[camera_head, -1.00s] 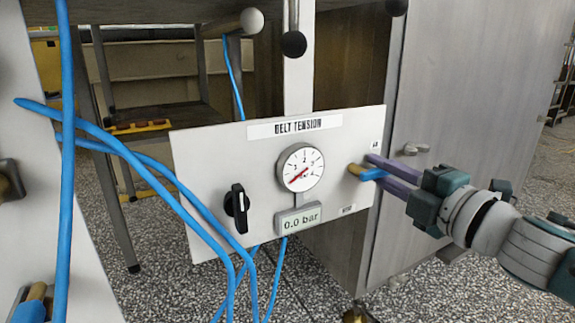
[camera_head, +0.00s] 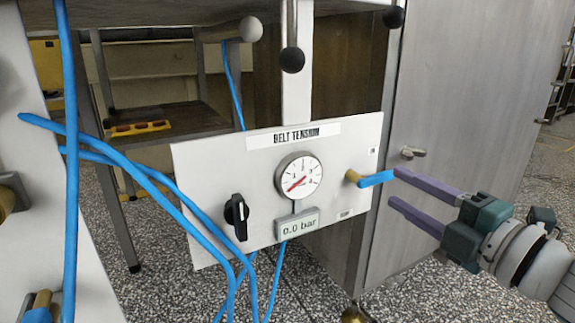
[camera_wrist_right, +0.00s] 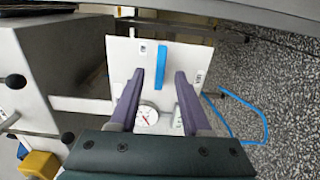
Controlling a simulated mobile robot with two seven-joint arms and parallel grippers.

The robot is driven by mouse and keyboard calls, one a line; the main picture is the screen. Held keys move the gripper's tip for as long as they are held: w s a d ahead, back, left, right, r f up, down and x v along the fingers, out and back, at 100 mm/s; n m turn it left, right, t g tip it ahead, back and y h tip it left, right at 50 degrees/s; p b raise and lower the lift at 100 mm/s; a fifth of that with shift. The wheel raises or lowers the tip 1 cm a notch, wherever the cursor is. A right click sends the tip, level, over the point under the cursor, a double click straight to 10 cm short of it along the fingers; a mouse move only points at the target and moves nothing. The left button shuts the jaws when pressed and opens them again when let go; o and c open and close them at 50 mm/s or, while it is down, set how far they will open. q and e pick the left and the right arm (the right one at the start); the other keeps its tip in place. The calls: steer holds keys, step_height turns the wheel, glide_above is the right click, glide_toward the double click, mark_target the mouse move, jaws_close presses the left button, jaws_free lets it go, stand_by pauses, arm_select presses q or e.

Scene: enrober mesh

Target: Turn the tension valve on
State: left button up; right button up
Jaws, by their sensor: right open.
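The white BELT TENSION panel (camera_head: 330,206) carries a valve with a brass body (camera_head: 352,176) and a blue lever (camera_head: 376,179) at its right side. The lever points right in the head view. A round gauge (camera_head: 298,176) has its red needle at the low end, and the display (camera_head: 297,225) below reads 0.0 bar. My right gripper (camera_head: 395,187) is open, its purple fingertips just right of the lever's end. In the right wrist view the lever (camera_wrist_right: 162,65) shows between the open fingers (camera_wrist_right: 160,72); contact cannot be told. My left gripper is out of view.
A black knob (camera_head: 237,216) sits at the panel's lower left. Blue hoses (camera_head: 150,178) run in front of the panel's left side. A grey cabinet door (camera_head: 455,120) with a handle (camera_head: 413,153) stands behind the right gripper. Black and white ball-ended levers hang above the panel.

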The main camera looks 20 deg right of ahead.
steer(key=s, duration=0.4)
steer(key=shift+s+d+p, duration=0.15)
steer(key=shift+p, duration=0.25)
